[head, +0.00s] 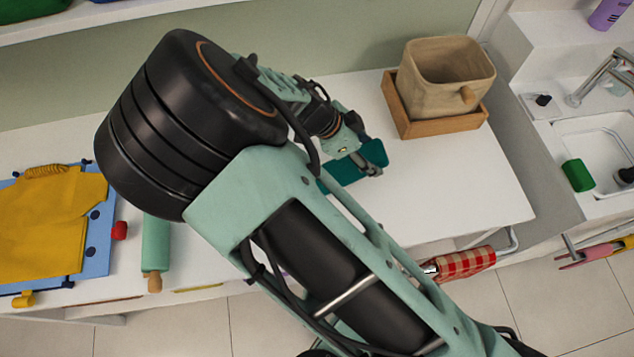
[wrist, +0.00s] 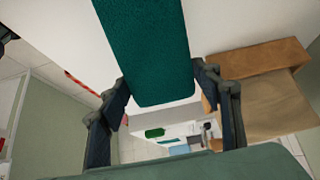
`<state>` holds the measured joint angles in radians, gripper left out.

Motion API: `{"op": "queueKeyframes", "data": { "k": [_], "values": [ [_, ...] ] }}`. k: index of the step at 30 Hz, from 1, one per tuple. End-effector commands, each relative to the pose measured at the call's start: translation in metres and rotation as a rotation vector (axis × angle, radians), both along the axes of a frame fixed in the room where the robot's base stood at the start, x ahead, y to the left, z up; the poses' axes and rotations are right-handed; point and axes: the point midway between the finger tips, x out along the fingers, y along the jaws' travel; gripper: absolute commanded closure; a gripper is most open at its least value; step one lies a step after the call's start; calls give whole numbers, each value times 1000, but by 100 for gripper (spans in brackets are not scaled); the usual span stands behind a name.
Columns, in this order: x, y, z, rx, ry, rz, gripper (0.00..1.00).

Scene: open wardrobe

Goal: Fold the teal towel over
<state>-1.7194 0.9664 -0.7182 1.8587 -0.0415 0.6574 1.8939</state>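The teal towel (head: 358,168) lies on the white surface, partly hidden behind my arm in the head view. In the wrist view the towel (wrist: 145,45) is a flat strip that enters from the top, with its rounded end in the middle. My gripper (head: 368,160) is at the towel's right part in the head view. In the wrist view my gripper (wrist: 163,85) has its two fingers wide apart, one on each side of the towel's end. I cannot tell whether a finger touches the cloth.
A tan bin (head: 448,78) in a wooden tray (head: 438,124) stands behind and right of the towel. A yellow garment (head: 50,225) on a blue board and a teal rolling pin (head: 156,245) lie left. A checked red cloth (head: 465,263) hangs below the front edge. The surface right of the towel is clear.

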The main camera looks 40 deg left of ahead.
Motion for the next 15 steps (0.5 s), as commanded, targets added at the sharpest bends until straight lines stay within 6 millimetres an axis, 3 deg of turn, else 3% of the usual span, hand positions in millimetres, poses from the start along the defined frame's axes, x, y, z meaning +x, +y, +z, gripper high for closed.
{"op": "queueKeyframes", "data": {
  "k": [6, 15],
  "values": [
    [-11, 9, 16, -68, -89, 6, 46],
    [-12, 9, 18, -76, -102, 1, 46]
  ]
}}
